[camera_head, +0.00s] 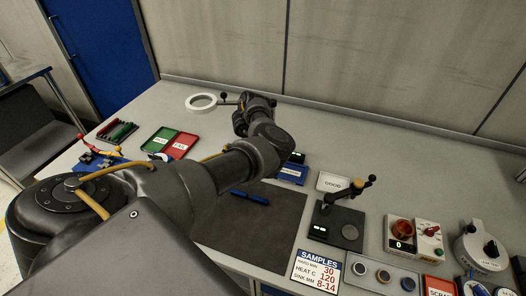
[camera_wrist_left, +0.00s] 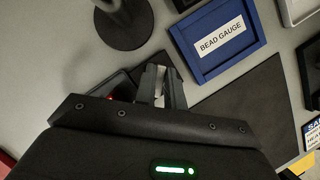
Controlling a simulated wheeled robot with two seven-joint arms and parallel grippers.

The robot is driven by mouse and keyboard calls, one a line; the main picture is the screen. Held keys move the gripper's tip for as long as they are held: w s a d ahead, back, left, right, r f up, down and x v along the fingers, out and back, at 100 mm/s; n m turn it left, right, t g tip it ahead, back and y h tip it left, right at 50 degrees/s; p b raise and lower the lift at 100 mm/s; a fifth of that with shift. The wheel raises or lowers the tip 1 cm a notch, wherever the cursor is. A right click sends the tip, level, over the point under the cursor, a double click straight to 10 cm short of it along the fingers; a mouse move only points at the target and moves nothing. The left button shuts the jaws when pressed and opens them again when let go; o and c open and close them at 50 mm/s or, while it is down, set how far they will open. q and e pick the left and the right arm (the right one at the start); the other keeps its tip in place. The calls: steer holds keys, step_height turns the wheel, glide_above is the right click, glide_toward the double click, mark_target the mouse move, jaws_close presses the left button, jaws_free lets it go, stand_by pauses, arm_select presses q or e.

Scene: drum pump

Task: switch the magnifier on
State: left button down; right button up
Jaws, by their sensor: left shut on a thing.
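The magnifier's white ring (camera_head: 201,102) shows at the back of the bench, on a dark jointed arm running to the right behind my left arm. A round dark base (camera_wrist_left: 125,25), seemingly the magnifier's foot, stands on the bench in the left wrist view. Near it lies a low dark box (camera_wrist_left: 122,88) with a small red light (camera_wrist_left: 110,97). My left gripper (camera_wrist_left: 163,78) is at this box, its fingers closed on a small pale part, seemingly the switch. The fingers hide most of that part. My arm hides the gripper in the head view. My right gripper is not in view.
A blue BEAD GAUGE tray (camera_head: 292,174) lies right of the gripper; a dark mat (camera_head: 250,225) lies in front. Green (camera_head: 160,140) and red (camera_head: 180,146) trays lie left. A lever device (camera_head: 337,225) stands right. The back right of the bench is clear.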

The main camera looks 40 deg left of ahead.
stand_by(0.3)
arm_select(q)
steer(key=c, duration=1.5)
jaws_free()
steer(key=shift+r, duration=0.1)
steer(key=p+v, duration=0.8)
steer(key=v, duration=0.2)
steer(key=shift+s+a+r, duration=0.15)
steer(key=shift+a+r, duration=0.05)
steer(key=shift+r, duration=0.1)
